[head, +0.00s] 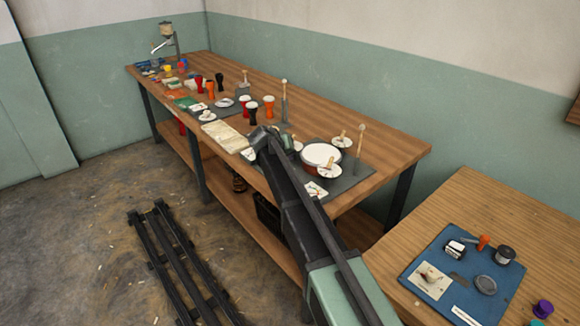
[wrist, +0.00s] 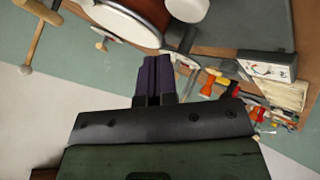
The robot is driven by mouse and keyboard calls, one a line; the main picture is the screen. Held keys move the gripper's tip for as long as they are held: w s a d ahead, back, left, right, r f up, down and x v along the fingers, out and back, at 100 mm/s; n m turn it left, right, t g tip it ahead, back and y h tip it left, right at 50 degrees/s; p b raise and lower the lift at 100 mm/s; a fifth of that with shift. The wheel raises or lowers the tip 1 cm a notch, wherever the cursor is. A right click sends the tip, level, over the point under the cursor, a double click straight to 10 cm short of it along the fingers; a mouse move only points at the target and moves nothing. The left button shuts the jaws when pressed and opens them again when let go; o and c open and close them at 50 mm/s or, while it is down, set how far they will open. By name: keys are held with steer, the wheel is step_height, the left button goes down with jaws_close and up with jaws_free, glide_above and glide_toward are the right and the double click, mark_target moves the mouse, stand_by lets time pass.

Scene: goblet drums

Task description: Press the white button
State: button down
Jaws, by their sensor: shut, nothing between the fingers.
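I cannot make out a clear white button in either view. A small box with a pale dial-like face (wrist: 267,68) is right of my gripper in the wrist view, apart from it. A white panel with small coloured marks (head: 315,188) lies at the front of the grey mat (head: 352,180) in the head view; I cannot tell if it is the same thing. My gripper (wrist: 153,62) shows dark purple fingers shut together, empty, just below the rim of a drum in the wrist view. In the head view my arm hides part of the bench near the gripper.
A reddish drum with a white head (head: 321,155) stands on the grey mat, with round white pads (head: 330,171) and upright mallets (head: 361,138) close by. Several goblet drums (head: 251,110) stand farther left. A second table (head: 490,215) holds a blue mat (head: 410,275) with small parts.

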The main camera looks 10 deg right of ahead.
step_height(320, 180, up, 3)
steer(key=shift+p, duration=1.1)
steer(key=shift+f, duration=0.1)
steer(key=shift+s+f, duration=0.1)
steer(key=s+f+n+g+y+p, duration=0.1)
steer(key=s+g+y, duration=0.5)
steer(key=s, duration=3.3)
steer(key=shift+s+d+f+y+p, duration=0.3)
steer(key=shift+f+y+p, duration=0.2)
steer(key=shift+f+p, duration=0.2)
